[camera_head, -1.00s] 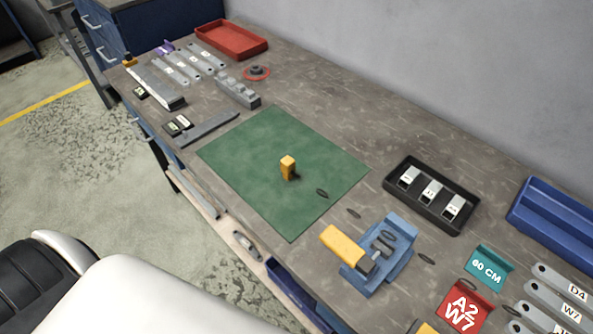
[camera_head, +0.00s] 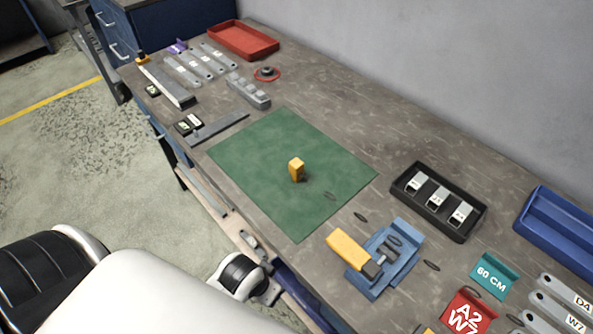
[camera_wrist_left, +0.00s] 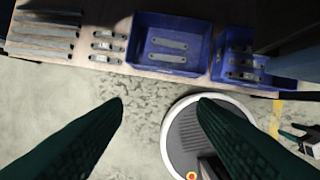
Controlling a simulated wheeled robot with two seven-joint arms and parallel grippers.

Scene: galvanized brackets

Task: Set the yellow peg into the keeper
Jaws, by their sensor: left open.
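The yellow peg (camera_head: 296,168) stands upright on the green mat (camera_head: 250,150) in the head view, with nothing touching it. I cannot tell for sure which thing is the keeper. A grey block with several raised parts (camera_head: 248,92) lies beyond the mat, and a blue fixture with a yellow handle (camera_head: 383,262) stands at its near right. My left gripper (camera_wrist_left: 160,102) is open and empty in the left wrist view, its two dark green fingers spread above the floor, away from the peg. Its fingers do not show in the head view. My right gripper is not in view.
A black tray (camera_head: 476,208) with labelled metal pieces stands right of the mat. A red tray (camera_head: 270,57) is at the far end, a blue bin (camera_head: 530,222) at the right. Blue bins (camera_wrist_left: 139,64) with brackets sit on a shelf. Small dark oval pieces lie near the mat.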

